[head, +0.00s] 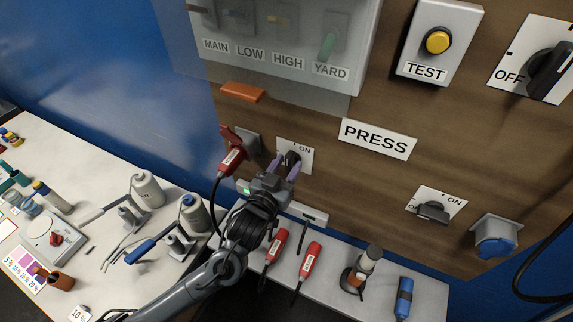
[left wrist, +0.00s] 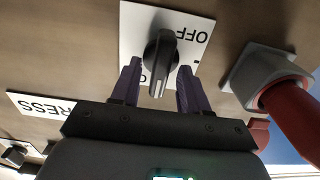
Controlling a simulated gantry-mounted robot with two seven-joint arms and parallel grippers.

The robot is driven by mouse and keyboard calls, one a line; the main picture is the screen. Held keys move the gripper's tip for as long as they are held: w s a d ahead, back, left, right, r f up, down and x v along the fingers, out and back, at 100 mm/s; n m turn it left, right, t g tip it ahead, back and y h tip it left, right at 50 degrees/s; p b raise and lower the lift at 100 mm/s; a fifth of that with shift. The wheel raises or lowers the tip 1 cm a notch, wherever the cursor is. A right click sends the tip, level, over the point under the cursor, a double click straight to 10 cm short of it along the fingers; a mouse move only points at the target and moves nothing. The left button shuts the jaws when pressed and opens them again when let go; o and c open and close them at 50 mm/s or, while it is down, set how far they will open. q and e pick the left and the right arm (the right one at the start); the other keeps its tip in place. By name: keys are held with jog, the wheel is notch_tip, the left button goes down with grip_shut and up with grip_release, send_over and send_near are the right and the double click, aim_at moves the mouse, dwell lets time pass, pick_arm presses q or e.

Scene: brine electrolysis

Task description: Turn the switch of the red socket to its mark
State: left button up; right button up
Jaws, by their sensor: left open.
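The switch beside the red plug is a dark knob (head: 291,157) on a white plate (head: 307,160) marked ON. The left wrist view shows the knob (left wrist: 160,60) and its plate (left wrist: 190,28), with OFF upside down. There the knob stands nearly upright; which mark it points to is unclear. A red plug (head: 232,157) sits in the socket to the left of the switch; it shows at right in the wrist view (left wrist: 292,110). My left gripper (head: 285,168) is open, its purple fingers on either side of the knob, contact unclear. My right gripper is out of view.
Another switch (head: 433,212) and a blue-capped socket (head: 494,240) are at right on the wooden board. A PRESS label (head: 377,139) is right of the gripper. Below, two red plugs (head: 308,262) lie on the bench. Bottles and a scale (head: 52,240) stand at left.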

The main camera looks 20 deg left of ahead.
pick_arm(q)
jog(key=shift+c, duration=0.4)
grip_shut()
